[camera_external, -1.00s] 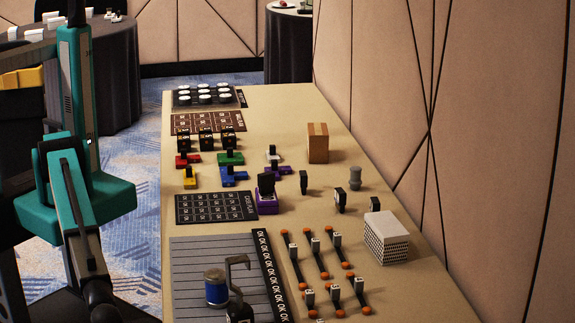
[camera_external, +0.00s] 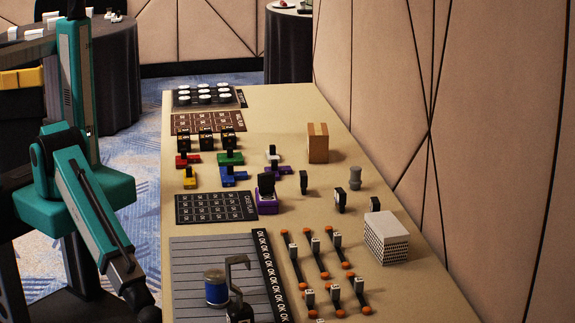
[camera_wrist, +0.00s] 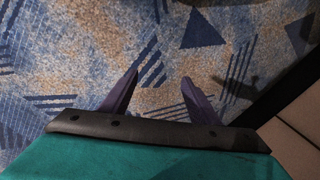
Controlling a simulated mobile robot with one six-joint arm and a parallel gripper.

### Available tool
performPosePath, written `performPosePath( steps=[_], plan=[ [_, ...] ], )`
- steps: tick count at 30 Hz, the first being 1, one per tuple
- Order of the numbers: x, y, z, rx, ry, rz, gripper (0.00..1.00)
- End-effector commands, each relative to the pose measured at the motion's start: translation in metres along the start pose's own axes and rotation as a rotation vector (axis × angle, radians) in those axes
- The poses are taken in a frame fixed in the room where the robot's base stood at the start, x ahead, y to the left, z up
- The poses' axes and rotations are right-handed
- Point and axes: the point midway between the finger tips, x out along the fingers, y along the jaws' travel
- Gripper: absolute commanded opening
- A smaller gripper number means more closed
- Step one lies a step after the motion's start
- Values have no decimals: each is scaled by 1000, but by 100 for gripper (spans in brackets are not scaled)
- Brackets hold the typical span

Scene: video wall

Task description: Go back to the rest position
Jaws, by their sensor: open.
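My gripper (camera_wrist: 159,85) shows in the wrist view with its two dark fingers spread apart and nothing between them. It points down over the patterned blue and beige carpet (camera_wrist: 215,60). In the external view my teal arm is at the left, beside the long table (camera_external: 285,105). The arm's far end runs down toward the lower left of that view, and the gripper itself cannot be made out there.
The table holds a blue can (camera_external: 216,288), a white patterned box (camera_external: 386,238), a wooden block (camera_external: 318,143), a purple stand (camera_external: 267,204) and several coloured pieces. A panelled wall (camera_external: 480,130) stands at the right. Carpet lies left of the table.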

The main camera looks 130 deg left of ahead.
Motion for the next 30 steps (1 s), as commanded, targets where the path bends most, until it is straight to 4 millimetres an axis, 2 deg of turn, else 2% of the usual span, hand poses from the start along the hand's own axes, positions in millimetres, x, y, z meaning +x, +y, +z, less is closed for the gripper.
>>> performPosePath(
  steps=[1, 9, 12, 15, 20, 30],
  plan=[
    [-3, -8, 28, -25, -53, 13, 56],
    [-9, -24, 159, -145, -334, 110, 56],
    [-16, -22, 197, -181, -417, 148, 56],
    [-22, -20, 223, -205, -475, 178, 56],
    [-25, -17, 238, -218, -511, 199, 56],
    [-24, -17, 237, -218, -511, 198, 56]
  ],
)
